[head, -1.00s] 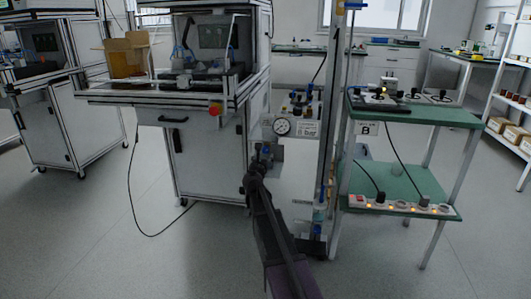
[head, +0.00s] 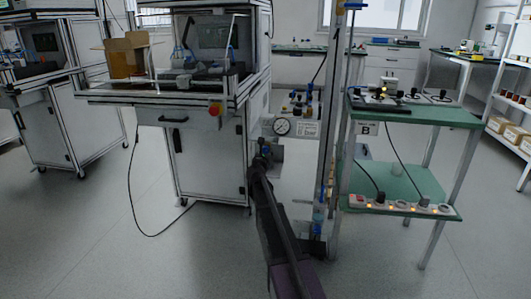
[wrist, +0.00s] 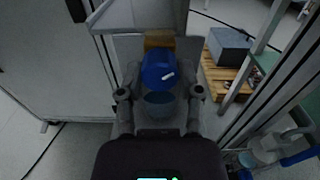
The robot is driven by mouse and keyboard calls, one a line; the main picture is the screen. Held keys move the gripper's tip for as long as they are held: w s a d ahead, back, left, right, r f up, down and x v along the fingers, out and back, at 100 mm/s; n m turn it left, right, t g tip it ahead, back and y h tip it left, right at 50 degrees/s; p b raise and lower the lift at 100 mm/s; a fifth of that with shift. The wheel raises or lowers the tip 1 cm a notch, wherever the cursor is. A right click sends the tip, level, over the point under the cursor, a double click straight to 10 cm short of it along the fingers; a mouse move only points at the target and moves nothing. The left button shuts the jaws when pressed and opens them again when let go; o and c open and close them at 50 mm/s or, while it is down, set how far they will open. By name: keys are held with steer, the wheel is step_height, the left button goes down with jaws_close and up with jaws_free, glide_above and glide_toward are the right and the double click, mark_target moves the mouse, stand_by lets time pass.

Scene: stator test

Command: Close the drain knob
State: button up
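The drain knob (wrist: 158,70) is blue with a small white mark and shows in the middle of the wrist view. A darker blue round part (wrist: 160,103) lies below it in that picture. My gripper (wrist: 159,93) is open, with one finger on each side of the darker part and the blue knob just beyond the tips. I cannot tell whether either finger touches. In the head view my gripper (head: 260,160) is by a grey fitting (head: 276,152) under the gauge panel (head: 304,129); the knob there is mostly hidden.
A pressure gauge (head: 282,127) sits above the gripper. The machine cabinet (head: 208,162) stands left and a metal post (head: 329,150) stands close on the right. A green two-level table (head: 430,117) is further right. Floor in front is clear.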

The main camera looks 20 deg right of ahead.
jaws_close()
steer(key=shift+m, duration=0.5)
steer(key=m, duration=0.2)
steer(key=shift+w+m, duration=0.1)
steer(key=shift+m, duration=2.1)
steer(key=o, duration=0.8)
jaws_free()
